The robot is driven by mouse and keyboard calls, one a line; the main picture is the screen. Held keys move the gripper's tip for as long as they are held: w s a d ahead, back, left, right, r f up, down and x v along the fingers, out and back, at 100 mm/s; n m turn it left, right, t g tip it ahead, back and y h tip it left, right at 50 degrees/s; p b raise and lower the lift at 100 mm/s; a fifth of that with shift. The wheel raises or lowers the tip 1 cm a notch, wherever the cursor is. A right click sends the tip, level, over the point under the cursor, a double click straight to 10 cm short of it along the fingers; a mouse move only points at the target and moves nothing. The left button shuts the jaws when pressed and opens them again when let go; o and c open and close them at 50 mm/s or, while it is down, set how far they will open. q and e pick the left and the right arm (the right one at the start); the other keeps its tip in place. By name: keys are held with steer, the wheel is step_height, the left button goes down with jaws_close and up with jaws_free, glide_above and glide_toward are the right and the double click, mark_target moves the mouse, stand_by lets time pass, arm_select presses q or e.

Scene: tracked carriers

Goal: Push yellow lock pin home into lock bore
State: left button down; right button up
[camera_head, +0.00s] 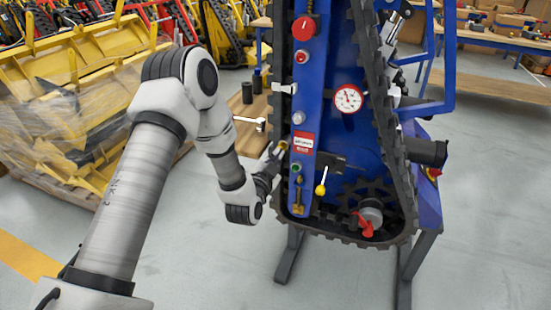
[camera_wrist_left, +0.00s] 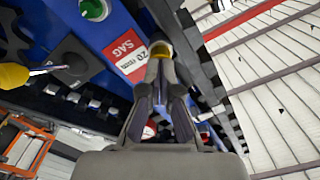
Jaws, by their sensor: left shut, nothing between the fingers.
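The yellow lock pin (camera_head: 283,145) shows as a small yellow end at the left edge of the blue carrier panel (camera_head: 309,80), beside the red and white label. My left gripper (camera_head: 276,156) is at the pin's end, its fingers together with nothing between them. In the left wrist view the fingertips (camera_wrist_left: 161,62) are right at the yellow pin (camera_wrist_left: 160,48) and overlap it; I cannot tell whether they touch. The lock bore is hidden behind the pin and fingers, so the pin's depth cannot be told. My right gripper is not in view.
A black track (camera_head: 365,60) runs around the blue carrier. Close to the pin are a green button (camera_head: 296,168), a yellow-knobbed lever (camera_head: 320,189) and a brass fitting (camera_head: 298,203). A red-handled valve (camera_head: 365,225) sits lower right. The floor in front is clear.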

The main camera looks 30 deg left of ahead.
arm_select(q)
steer(key=shift+w, duration=0.3)
steer(key=shift+w+a+r, duration=0.15)
steer(key=shift+r, duration=0.15)
stand_by(0.3)
steer(key=s+d+f+m+g+h+p, duration=0.1)
steer(key=s+d+p, duration=0.3)
steer(key=s, duration=0.4)
steer(key=s+d+m+g+h+p, duration=0.1)
steer(key=s+d+h+p, duration=0.2)
steer(key=s, duration=0.5)
steer(key=s+d+f+g+p, duration=0.4)
steer(key=s+d+f+g, duration=0.15)
steer(key=f, duration=0.35)
steer(key=s+d+f+n+g, duration=0.1)
steer(key=s+f+n+g, duration=0.2)
steer(key=s, duration=0.5)
steer(key=s+d+f+n+g, duration=0.1)
steer(key=s+f+n+g, duration=0.2)
steer(key=s+f+g, duration=0.2)
steer(key=s+g, duration=0.2)
steer(key=s, duration=0.1)
steer(key=shift+s+f+n, duration=0.2)
steer(key=shift+s+n, duration=0.2)
